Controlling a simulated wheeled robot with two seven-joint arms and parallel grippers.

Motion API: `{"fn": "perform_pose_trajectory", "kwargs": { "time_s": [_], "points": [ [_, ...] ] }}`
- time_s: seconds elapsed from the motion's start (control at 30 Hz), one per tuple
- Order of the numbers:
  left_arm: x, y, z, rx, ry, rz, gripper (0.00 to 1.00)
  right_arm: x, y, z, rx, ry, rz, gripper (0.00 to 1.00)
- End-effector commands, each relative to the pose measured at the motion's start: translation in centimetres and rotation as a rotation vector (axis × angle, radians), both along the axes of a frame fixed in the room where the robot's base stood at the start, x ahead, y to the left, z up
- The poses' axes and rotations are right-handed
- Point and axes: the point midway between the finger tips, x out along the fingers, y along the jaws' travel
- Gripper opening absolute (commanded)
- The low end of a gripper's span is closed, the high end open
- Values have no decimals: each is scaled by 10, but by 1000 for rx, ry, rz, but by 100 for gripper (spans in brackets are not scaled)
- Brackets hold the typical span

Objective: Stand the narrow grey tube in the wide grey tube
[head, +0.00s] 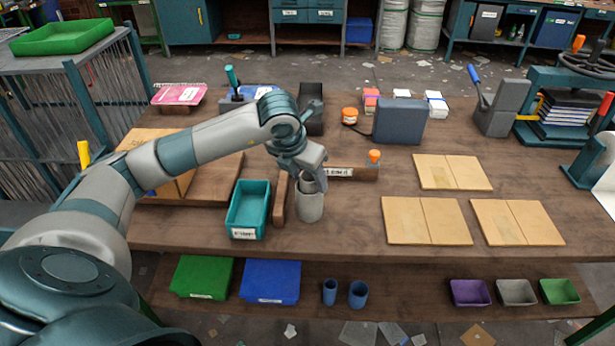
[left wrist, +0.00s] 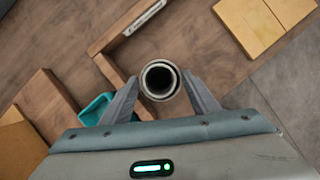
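The wide grey tube (head: 309,208) stands upright on the table, right of the teal tray. The narrow grey tube (head: 308,186) rises from its mouth, partly hidden by my left gripper (head: 311,180). In the left wrist view, the narrow tube's dark round opening (left wrist: 159,65) sits within the paler ring of the wide tube (left wrist: 164,100). My left gripper's fingers (left wrist: 161,84) lie on either side of the narrow tube, with a small gap showing at each side; they look open. How deep the narrow tube sits is hidden. My right gripper is out of view.
The teal tray (head: 232,210) and a low wooden L-shaped edge (head: 281,196) stand close left of and behind the tubes. Pale boards (head: 425,221) lie right; the table between is clear.

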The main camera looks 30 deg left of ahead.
Motion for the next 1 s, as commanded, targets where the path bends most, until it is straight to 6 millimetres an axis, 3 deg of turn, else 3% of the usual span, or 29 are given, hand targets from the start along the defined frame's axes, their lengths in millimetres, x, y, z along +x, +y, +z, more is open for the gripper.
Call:
{"fn": "perform_pose_trajectory", "kwargs": {
  "time_s": [0.37,0.53,0.63,0.9,1.0],
  "points": [
    [0,0,4,0,0,0,55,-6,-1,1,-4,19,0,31],
    [0,0,10,0,0,0,55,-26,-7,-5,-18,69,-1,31],
    [-7,0,25,1,-5,-2,55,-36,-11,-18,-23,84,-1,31],
    [-27,0,76,0,-6,0,55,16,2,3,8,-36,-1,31],
    [-34,0,91,1,-5,-2,55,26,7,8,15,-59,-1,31]
  ]
}}
